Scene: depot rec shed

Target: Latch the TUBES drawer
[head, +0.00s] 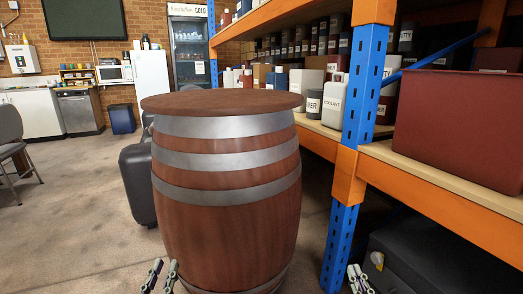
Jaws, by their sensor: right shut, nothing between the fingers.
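No drawer labelled TUBES can be made out in the head view. My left gripper (165,264) shows at the bottom edge, in front of the lower part of the barrel. Its two fingertips stand apart with nothing seen between them, so it is open. My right gripper (355,267) is at the bottom edge, right of the blue rack post. Its fingertips are together and it is shut and empty. The lower parts of both grippers are cut off by the frame.
A large wooden barrel (225,215) with metal bands stands close in front. A blue and orange rack (363,85) with a red bin (460,128) and labelled bottles fills the right. A dark case (137,183) stands behind the barrel. Open floor (75,215) lies left.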

